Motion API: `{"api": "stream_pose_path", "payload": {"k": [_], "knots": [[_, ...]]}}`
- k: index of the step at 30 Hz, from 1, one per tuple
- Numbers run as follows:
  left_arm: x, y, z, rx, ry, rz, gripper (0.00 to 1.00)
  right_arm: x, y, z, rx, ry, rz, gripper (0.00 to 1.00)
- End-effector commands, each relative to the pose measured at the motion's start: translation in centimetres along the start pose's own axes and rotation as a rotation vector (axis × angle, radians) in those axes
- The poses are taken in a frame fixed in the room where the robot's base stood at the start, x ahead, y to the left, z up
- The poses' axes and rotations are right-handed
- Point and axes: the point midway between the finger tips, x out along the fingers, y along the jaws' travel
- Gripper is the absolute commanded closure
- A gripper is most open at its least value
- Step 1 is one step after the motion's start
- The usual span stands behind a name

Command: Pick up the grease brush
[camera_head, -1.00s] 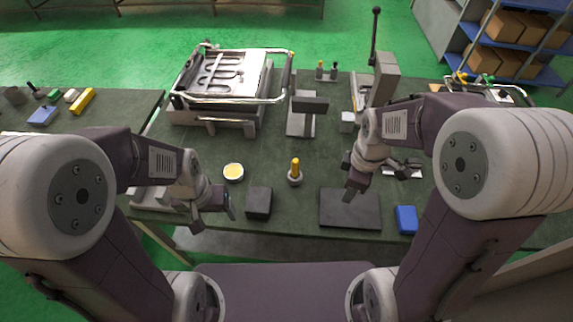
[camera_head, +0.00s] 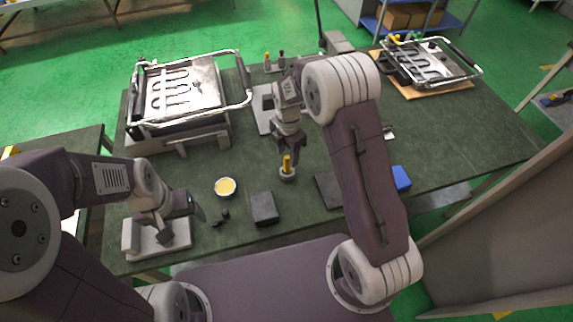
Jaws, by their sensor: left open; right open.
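The grease brush appears to be the upright yellow-handled piece (camera_head: 287,160) standing in a small round grey holder (camera_head: 287,175) on the green table. My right gripper (camera_head: 288,148) is open and points down right over the yellow handle. Its fingers are close around or just above the handle's top; I cannot tell whether they touch it. The brush's lower end is hidden in the holder. My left gripper (camera_head: 190,226) is open and empty at the table's left front, apart from the brush.
A round tin with yellow contents (camera_head: 225,187), a dark block (camera_head: 264,208) and small dark pieces (camera_head: 221,217) lie left of the holder. A heating-element unit (camera_head: 180,95) stands behind; another (camera_head: 430,62) is at back right. A blue box (camera_head: 401,178) lies right.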

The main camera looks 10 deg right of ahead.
Motion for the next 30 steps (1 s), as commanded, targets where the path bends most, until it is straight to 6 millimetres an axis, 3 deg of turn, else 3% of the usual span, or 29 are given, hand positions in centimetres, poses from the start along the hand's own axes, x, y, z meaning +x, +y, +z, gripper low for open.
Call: {"api": "stream_pose_path", "payload": {"k": [7, 15, 22, 27, 30], "knots": [[-0.4, 0.0, -0.1, 0.000, 0.000, 0.000, 0.24, 1.5, 0.1, 0.1, 0.001, 0.001, -0.002, 0.51], [-1.0, 0.0, -0.1, 0.000, 0.000, 0.000, 0.24, 5.7, 0.4, 0.3, 0.001, 0.000, -0.001, 0.51], [-1.0, 0.0, -0.1, 0.000, 0.000, 0.000, 0.24, 6.0, 0.5, 0.3, 0.001, 0.000, 0.001, 0.51], [-1.0, 0.0, -0.1, 0.000, 0.000, 0.000, 0.24, 5.9, 0.5, 0.3, 0.001, 0.000, 0.001, 0.98], [-1.0, 0.0, -0.1, 0.000, 0.000, 0.000, 0.24, 5.9, 0.5, 0.3, 0.001, 0.000, 0.001, 1.00]]}}
